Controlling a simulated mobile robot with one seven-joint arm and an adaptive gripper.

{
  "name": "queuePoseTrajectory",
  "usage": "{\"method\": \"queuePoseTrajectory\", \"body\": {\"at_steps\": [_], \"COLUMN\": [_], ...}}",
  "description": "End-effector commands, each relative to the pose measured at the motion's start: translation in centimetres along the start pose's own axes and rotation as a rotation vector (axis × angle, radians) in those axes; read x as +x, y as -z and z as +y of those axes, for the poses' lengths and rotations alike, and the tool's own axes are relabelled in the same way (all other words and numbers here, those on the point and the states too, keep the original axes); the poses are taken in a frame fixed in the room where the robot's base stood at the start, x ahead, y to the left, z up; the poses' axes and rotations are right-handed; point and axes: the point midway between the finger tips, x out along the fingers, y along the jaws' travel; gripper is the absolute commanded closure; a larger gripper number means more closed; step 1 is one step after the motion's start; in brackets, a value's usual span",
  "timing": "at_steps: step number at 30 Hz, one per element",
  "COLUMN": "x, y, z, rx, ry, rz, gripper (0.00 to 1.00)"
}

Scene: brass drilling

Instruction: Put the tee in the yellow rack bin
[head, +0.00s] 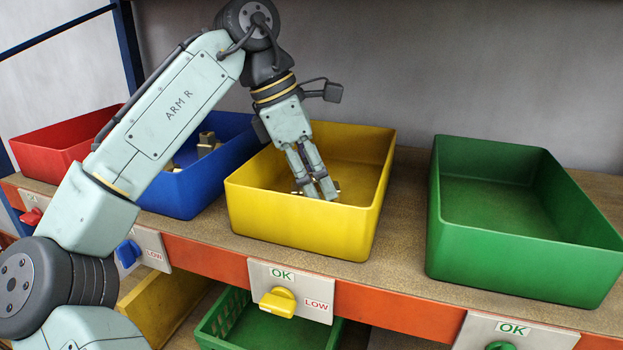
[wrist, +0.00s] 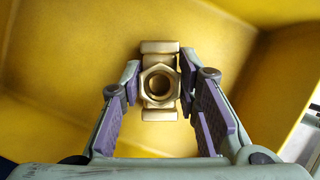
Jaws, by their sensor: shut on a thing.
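The brass tee (wrist: 160,88) shows in the wrist view between the purple pads of my gripper (wrist: 160,95), its round opening facing the camera. My gripper is shut on it. In the head view my gripper (head: 318,190) reaches down inside the yellow rack bin (head: 300,232), and parts of the brass tee (head: 336,187) show beside the fingertips. The tee is low in the bin, near its floor. I cannot tell whether it touches the floor.
A blue bin (head: 180,195) with some brass parts and a red bin (head: 60,148) stand to the left. An empty green bin (head: 510,240) stands to the right. The yellow bin's walls surround my gripper. A yellow knob (head: 278,301) sits on the shelf front.

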Motion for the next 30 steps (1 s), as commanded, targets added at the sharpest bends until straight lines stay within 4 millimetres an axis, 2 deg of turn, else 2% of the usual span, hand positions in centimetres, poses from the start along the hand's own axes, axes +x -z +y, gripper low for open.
{"method": "queuePoseTrajectory", "body": {"at_steps": [15, 16, 24, 30], "x": [0.59, 0.58, 0.56, 0.56], "y": [0.0, 0.02, 0.01, 0.01], "z": [-0.45, -0.44, -0.44, -0.44], "rx": [0.002, 0.001, 0.001, 0.001], "ry": [-0.005, -0.004, -0.004, -0.004], "rz": [-0.004, -0.002, -0.002, -0.002], "gripper": [1.0, 0.68, 0.5, 0.5]}}
